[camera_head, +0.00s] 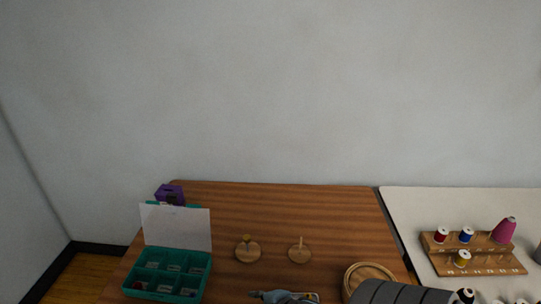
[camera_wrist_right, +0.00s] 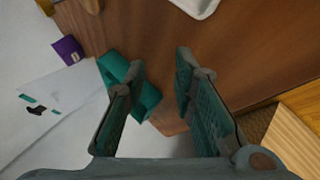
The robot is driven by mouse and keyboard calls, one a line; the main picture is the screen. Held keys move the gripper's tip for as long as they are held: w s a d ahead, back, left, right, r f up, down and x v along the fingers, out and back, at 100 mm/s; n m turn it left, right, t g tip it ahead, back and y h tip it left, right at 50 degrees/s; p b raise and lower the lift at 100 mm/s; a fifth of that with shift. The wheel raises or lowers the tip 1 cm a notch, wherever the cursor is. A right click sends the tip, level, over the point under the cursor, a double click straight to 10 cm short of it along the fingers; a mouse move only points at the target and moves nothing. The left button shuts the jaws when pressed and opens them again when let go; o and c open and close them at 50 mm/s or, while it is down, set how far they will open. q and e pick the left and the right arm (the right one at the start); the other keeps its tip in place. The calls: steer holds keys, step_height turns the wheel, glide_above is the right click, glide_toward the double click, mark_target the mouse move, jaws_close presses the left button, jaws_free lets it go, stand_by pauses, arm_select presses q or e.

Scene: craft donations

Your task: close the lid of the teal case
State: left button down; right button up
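The teal case (camera_head: 167,294) stands at the front left of the brown table, its compartments holding small items. Its pale, see-through lid (camera_head: 178,228) stands up, tilted back from the rear edge. In the right wrist view the lid (camera_wrist_right: 62,100) appears at the left as a pale sheet with small teal marks. My right gripper (camera_wrist_right: 160,62) is open there, with nothing between its fingers. In the head view its blue-grey end (camera_head: 284,297) shows at the bottom edge, right of the case and apart from it. My left gripper is not in view.
Two wooden stands (camera_head: 247,252) (camera_head: 300,254) and a wooden hoop (camera_head: 370,269) are to the right. A white table (camera_head: 405,205) holds a thread rack (camera_head: 478,269).

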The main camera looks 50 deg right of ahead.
steer(key=s+m, duration=0.1)
steer(key=s+a+m+g, duration=0.1)
steer(key=s+a, duration=0.1)
steer(key=s, duration=0.1)
steer(key=shift+f+m+g, duration=0.3)
steer(key=shift+m, duration=0.1)
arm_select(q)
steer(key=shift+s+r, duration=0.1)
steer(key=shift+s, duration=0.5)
arm_select(e)
steer(key=shift+w, duration=0.15)
